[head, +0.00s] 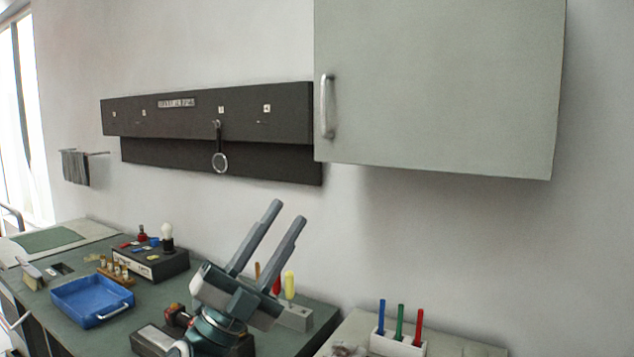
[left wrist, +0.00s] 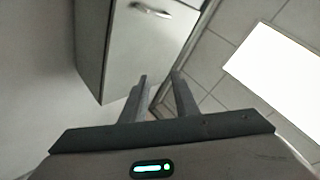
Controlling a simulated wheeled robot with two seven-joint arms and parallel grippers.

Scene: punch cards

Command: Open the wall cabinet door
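The wall cabinet (head: 440,85) hangs at the upper right of the head view, with its pale grey-green door shut. Its vertical metal handle (head: 327,106) is near the door's lower left edge. My left gripper (head: 286,212) is below and left of the handle, fingers pointing up, parted, with nothing between them. In the left wrist view the cabinet (left wrist: 140,50) and its handle (left wrist: 151,10) lie beyond the fingers (left wrist: 160,80), apart from them. My right gripper is not in view.
A dark wall board (head: 210,130) with a hanging ring tool is left of the cabinet. Below, the green bench holds a blue tray (head: 92,300), a black box (head: 150,262) and a screwdriver block (head: 294,316). A white pen holder (head: 398,342) stands at the right. Space before the door looks clear.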

